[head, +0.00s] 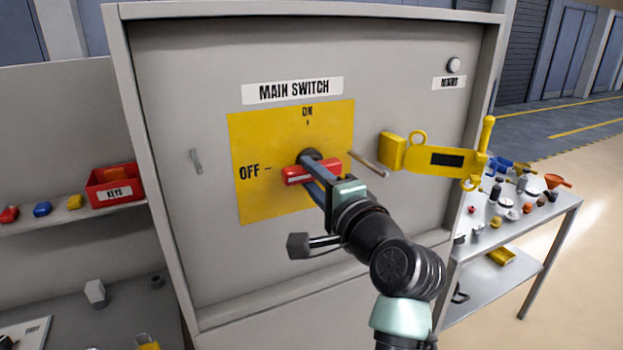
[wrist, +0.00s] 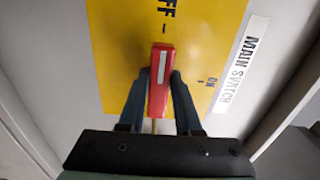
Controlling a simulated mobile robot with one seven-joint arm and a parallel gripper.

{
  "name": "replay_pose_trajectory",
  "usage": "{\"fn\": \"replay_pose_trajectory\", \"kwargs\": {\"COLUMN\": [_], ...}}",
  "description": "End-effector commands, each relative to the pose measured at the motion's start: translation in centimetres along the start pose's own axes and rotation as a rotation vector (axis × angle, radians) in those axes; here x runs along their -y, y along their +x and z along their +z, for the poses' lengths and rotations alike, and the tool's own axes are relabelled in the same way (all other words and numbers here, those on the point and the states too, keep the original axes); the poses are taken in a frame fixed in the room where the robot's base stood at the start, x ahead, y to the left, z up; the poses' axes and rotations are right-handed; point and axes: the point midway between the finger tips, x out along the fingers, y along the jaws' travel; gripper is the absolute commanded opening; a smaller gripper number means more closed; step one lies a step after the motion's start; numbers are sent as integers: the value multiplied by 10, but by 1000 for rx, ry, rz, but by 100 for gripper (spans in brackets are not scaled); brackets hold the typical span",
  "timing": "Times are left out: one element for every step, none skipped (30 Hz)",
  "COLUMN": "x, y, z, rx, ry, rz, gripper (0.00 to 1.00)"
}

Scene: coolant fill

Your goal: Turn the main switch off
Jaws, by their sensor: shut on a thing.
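The main switch is a red handle with a white stripe (head: 299,175) on a yellow plate (head: 252,135) marked ON at the top and OFF at the left. The handle lies nearly level, one end towards the OFF mark. In the wrist view the handle (wrist: 160,75) is in line with the OFF mark, and ON is off to the right. My gripper (head: 316,172) is shut on the handle, one finger on each side of it; both fingers also show in the wrist view (wrist: 158,95). The fingers hide part of the handle and its hub.
A yellow hasp-like bar (head: 437,158) sticks out at the cabinet's right, with a thin brown rod (head: 369,164) beside it. A red KEYS bin (head: 115,188) stands on the left shelf. A cluttered side table (head: 520,215) is at the right. Open floor lies beyond it.

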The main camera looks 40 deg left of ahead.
Motion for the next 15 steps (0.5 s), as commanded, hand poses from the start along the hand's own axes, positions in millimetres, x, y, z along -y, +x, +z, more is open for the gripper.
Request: {"fn": "replay_pose_trajectory", "kwargs": {"x": [-2, -2, -2, -2, -2, -2, -2, -2, -2, -2, -2, -2, -1, -1, -1], "y": [0, 0, 0, 0, 0, 0, 0, 0, 0, 0, 0, 0, 0, 0, 0], "z": [0, 0, 0, 0, 0, 0, 0, 0, 0, 0, 0, 0, 0, 0, 0], "rx": [0, 0, 0, 0, 0, 0, 0, 0, 0, 0, 0, 0, 0, 0, 0], "ry": [-4, -4, -4, -4, -4, -4, -4, -4, -4, -4, -4, -3, -3, -3, -3], "rz": [4, 4, 4, 4, 4, 4, 4, 4, 4, 4, 4, 4, 4, 3, 3], "gripper": [0, 0, 0, 0, 0, 0, 0, 0, 36, 42, 47, 54, 60, 62, 62]}}
